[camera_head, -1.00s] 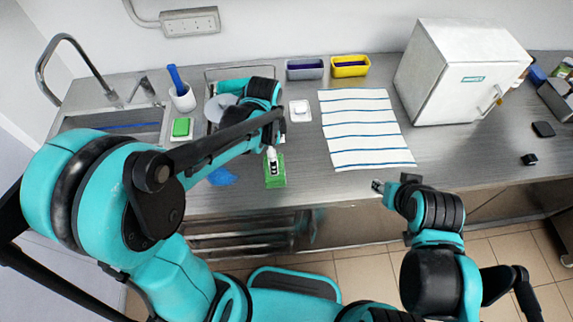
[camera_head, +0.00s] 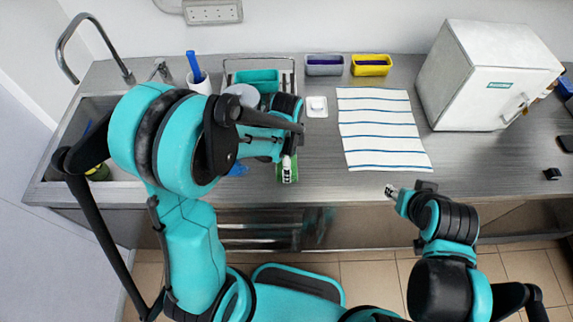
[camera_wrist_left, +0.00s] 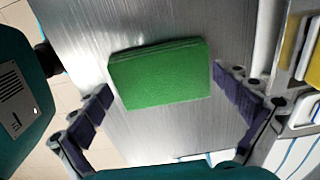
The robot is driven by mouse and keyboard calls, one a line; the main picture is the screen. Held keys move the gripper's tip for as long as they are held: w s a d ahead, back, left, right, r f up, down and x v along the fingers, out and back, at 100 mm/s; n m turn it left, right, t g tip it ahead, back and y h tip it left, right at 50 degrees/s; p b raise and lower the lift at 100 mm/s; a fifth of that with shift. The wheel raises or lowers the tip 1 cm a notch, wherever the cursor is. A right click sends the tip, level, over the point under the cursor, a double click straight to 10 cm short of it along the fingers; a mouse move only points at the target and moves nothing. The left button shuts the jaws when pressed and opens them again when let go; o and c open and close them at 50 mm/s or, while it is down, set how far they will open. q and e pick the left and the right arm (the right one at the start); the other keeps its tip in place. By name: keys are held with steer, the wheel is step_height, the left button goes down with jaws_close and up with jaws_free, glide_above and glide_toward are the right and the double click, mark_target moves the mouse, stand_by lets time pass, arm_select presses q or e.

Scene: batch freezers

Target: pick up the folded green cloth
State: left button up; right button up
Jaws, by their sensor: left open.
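The folded green cloth (camera_wrist_left: 160,80) lies flat on the steel counter in the left wrist view, its folded layers showing along one edge. My left gripper (camera_wrist_left: 162,88) is open, with one finger on either side of the cloth and a gap to each. In the head view, my left gripper (camera_head: 288,172) is over the cloth (camera_head: 280,174) and hides most of it. My right gripper (camera_head: 391,190) is at the counter's front edge, away from the cloth; its jaw opening is too small to read.
A striped towel (camera_head: 383,130) lies right of the cloth. A white freezer box (camera_head: 470,80) stands at the back right. Grey (camera_head: 324,66) and yellow (camera_head: 371,65) bins are along the wall. A sink (camera_head: 85,125) is at the left, partly behind my arm.

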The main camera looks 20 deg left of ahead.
arm_select(q)
steer(key=c, duration=0.8)
steer(key=shift+r, duration=0.15)
steer(key=shift+r, duration=0.25)
step_height(320, 180, up, 4)
steer(key=shift+s+d+r+p, duration=0.1)
steer(key=shift+p, duration=0.8)
steer(key=s+d+r, duration=0.2)
steer(key=d, duration=0.1)
steer(key=s+d+r+p, duration=0.1)
steer(key=d+r, duration=0.1)
steer(key=d, duration=0.1)
steer(key=s+d+r+p, duration=0.1)
steer(key=s+d+r, duration=0.1)
steer(key=d, duration=0.2)
steer(key=shift+s, duration=0.3)
